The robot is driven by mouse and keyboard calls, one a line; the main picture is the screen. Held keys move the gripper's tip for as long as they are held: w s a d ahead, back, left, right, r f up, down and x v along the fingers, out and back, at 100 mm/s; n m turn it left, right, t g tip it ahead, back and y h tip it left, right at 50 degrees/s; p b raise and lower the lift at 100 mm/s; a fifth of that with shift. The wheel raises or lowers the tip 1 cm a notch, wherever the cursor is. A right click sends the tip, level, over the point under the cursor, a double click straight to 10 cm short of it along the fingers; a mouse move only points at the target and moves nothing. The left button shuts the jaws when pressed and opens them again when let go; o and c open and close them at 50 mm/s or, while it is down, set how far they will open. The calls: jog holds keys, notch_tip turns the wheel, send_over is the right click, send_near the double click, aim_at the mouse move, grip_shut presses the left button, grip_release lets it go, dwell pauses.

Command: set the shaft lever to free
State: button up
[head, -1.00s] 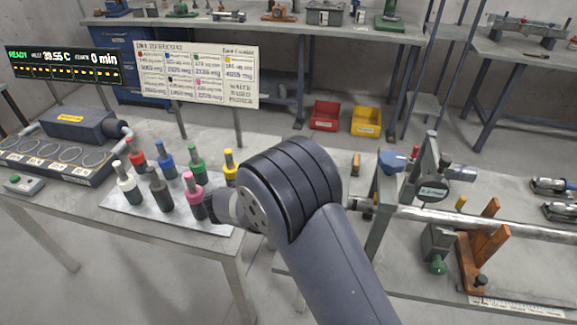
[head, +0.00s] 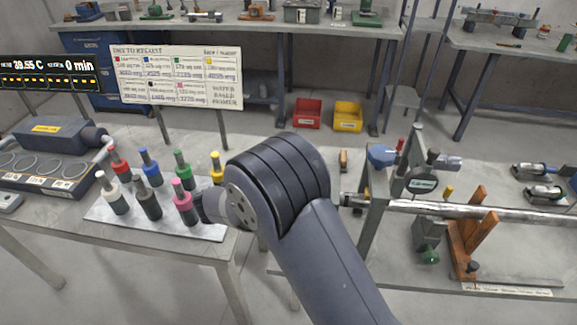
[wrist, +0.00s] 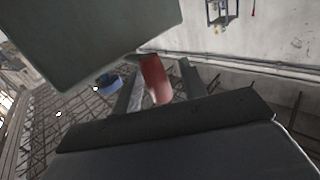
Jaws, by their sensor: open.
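In the head view, the bench on the right carries a long metal shaft (head: 470,210) in grey and orange stands. A small red-tipped lever (head: 400,144) stands beside a blue part (head: 382,157) near the shaft's left end; I cannot tell its setting. In the wrist view, my gripper (wrist: 158,76) is open. A red piece (wrist: 155,80) shows between its two grey fingers; I cannot tell whether they touch it or whether it is the lever. A blue part (wrist: 107,83) lies to the left. In the head view the gripper itself is not visible; my arm fills the middle.
In the head view, several colour-capped bottles stand on a tray (head: 100,214) close to my arm. A round dial (head: 422,182) sits by the grey upright. Red (head: 307,113) and yellow (head: 348,116) bins lie behind. In the wrist view, a large dark slab (wrist: 90,40) fills the upper left.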

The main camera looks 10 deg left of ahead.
jog(key=b+v, duration=0.2)
jog(key=v, duration=0.8)
jog(key=shift+s+a, duration=0.25)
jog(key=shift+s, duration=0.05)
jog(key=p+x, duration=0.2)
jog(key=x, duration=0.8)
jog(key=shift+w+d, duration=0.2)
jog(key=shift+d, duration=0.05)
jog(key=shift+w+f, duration=0.1)
jog(key=shift+a, duration=0.1)
jog(key=shift+d, duration=0.25)
jog(key=shift+a, duration=0.15)
